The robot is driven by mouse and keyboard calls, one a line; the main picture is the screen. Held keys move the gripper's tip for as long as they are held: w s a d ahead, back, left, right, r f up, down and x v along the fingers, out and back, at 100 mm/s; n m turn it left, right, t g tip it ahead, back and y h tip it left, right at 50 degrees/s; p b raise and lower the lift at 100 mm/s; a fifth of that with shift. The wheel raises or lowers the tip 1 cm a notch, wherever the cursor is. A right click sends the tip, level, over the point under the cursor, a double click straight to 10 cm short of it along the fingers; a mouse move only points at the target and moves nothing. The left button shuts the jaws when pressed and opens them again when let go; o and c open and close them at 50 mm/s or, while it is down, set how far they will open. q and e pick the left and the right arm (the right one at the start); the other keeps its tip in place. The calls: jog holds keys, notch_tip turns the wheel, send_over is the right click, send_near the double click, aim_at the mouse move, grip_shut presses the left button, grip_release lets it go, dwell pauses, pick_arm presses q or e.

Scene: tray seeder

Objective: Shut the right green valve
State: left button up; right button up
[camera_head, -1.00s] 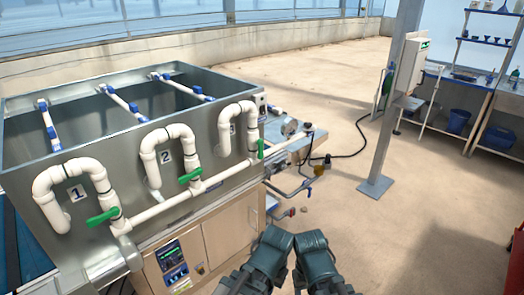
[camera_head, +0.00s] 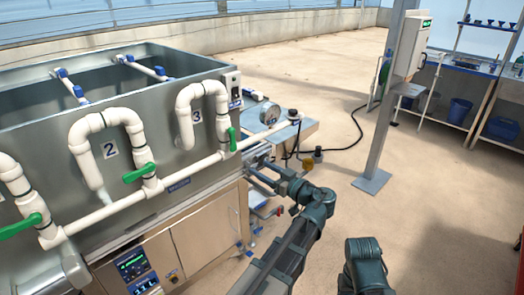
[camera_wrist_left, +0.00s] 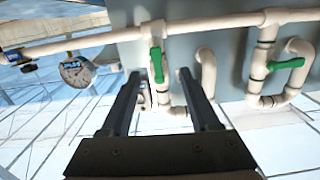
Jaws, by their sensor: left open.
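The right green valve (camera_head: 232,139) sits on the white pipe below the loop marked 3, its handle upright. In the left wrist view the same green handle (camera_wrist_left: 157,66) shows between the two finger tips, beyond them and apart from them. My left gripper (camera_head: 254,164) is open and empty, in front of the tank's right end, a little right of and below that valve. Its dark fingers also show in the left wrist view (camera_wrist_left: 158,78). My right arm shows at the bottom right of the head view, but its gripper does not show.
The middle green valve (camera_head: 138,173) and left green valve (camera_head: 20,226) have handles lying sideways. White pipe loops and the horizontal pipe (camera_head: 108,211) run along the metal tank. A round gauge (camera_head: 270,113) stands right of the tank. A grey post (camera_head: 385,120) stands on open floor.

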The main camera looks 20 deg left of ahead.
aim_at(234, 147)
pick_arm(q)
jog(key=x, duration=0.9)
jog(key=w+r+x, duration=0.1)
jog(key=x, duration=0.3)
jog(key=shift+w+a+r, duration=0.1)
jog(key=shift+w+a, duration=0.05)
jog(key=shift+w, duration=0.05)
grip_shut()
dwell(1.3)
